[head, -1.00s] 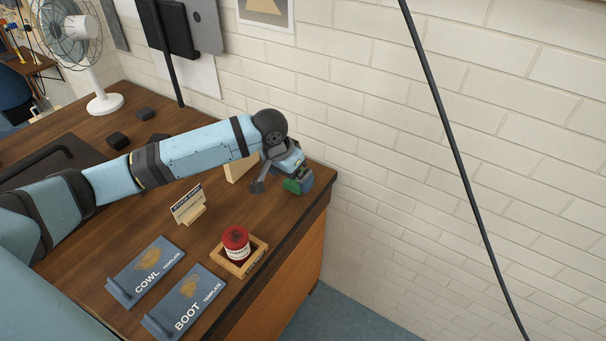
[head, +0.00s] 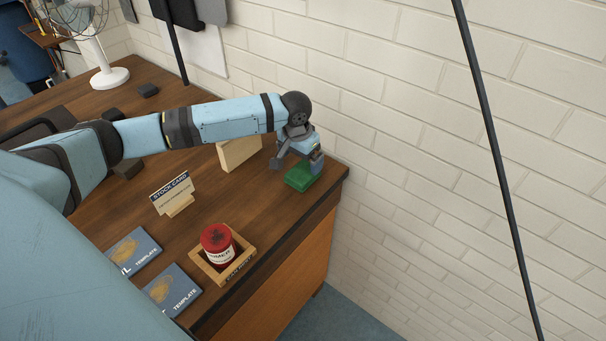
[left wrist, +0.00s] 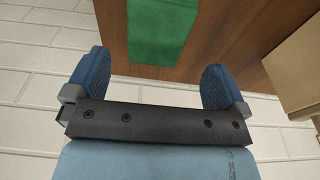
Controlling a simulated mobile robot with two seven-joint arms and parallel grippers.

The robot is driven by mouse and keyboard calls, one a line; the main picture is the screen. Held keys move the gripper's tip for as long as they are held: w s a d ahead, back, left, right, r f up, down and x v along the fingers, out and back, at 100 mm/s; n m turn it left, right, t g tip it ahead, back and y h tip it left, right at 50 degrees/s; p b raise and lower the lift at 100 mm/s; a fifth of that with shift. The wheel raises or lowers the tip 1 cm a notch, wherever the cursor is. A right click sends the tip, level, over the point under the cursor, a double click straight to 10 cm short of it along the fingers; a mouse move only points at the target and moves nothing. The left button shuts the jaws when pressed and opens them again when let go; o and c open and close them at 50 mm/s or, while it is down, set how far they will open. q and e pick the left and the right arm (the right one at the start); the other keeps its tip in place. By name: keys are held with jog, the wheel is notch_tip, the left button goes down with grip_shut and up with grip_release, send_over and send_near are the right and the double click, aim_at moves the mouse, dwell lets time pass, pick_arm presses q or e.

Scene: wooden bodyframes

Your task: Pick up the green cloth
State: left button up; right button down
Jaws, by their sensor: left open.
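The green cloth (head: 303,176) lies folded on the desk top near its far right corner. In the left wrist view the cloth (left wrist: 160,30) shows ahead of and between the two blue fingertips. My left gripper (head: 300,160) is above and beside the cloth in the head view and hides part of it. In the left wrist view my left gripper (left wrist: 158,82) is open, with nothing between its fingers. My right gripper is in neither view.
On the wooden desk (head: 265,205) stand a stock card (head: 173,192), a pale wooden block (head: 240,150) behind the left forearm, and a red tin (head: 217,243) in a wooden tray (head: 240,267). Template boards (head: 172,290) lie at the front left. A brick wall (head: 420,150) is close behind.

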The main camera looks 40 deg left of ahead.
aim_at(302, 170)
pick_arm(q)
jog(key=f, duration=0.5)
jog(key=shift+w+d+f, duration=0.1)
jog(key=shift+w+f, duration=0.2)
jog(key=shift+f, duration=0.05)
jog(key=c, duration=0.9)
